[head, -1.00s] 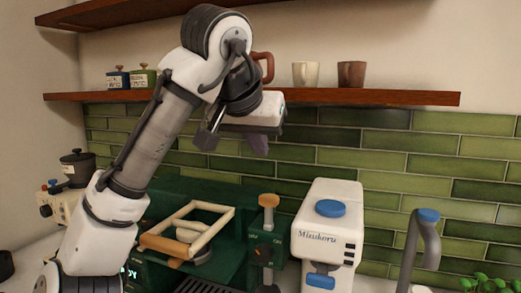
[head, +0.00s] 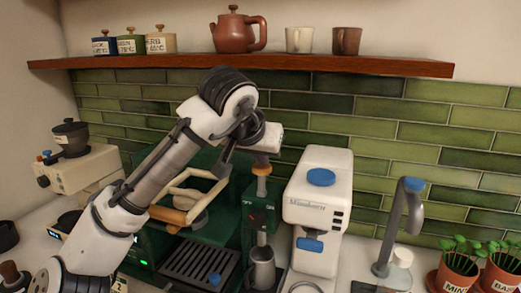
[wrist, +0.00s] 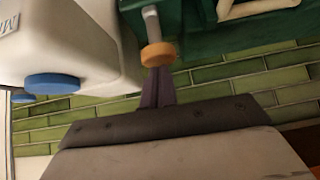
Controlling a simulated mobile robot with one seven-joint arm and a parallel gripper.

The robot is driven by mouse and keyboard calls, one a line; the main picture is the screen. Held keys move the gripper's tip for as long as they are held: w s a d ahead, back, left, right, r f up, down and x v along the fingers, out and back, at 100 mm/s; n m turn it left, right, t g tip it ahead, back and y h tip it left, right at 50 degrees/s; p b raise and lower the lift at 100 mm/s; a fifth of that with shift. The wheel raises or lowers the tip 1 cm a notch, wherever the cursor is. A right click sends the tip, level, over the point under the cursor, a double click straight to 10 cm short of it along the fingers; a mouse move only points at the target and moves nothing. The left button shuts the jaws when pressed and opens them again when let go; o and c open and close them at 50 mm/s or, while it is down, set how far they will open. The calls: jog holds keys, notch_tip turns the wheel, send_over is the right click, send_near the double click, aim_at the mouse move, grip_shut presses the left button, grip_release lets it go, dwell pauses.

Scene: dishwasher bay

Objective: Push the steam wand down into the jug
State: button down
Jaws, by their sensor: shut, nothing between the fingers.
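The steam wand is an upright metal rod with a tan knob (head: 262,169) on top, standing at the right end of the green machine. The knob also shows in the wrist view (wrist: 158,54), with the pale rod beside it. A metal jug (head: 262,270) stands under the wand. I cannot tell how far the wand's lower end reaches into the jug. My gripper (head: 262,157) is shut and empty, pointing down just over the knob. Its dark fingers show in the wrist view (wrist: 158,85), close to the knob; whether they touch it is unclear.
A white grinder (head: 318,205) with a blue lid stands right of the wand. A green espresso machine (head: 160,250) with a wooden-handled frame is to the left. A grey tap (head: 398,220) and potted herbs (head: 460,272) are farther right. A shelf (head: 200,58) runs above.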

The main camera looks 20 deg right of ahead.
aim_at(261, 182)
notch_tip(261, 182, down, 6)
jog(key=b, duration=0.4)
jog(key=shift+s+f, duration=0.1)
jog(key=shift+f, duration=0.1)
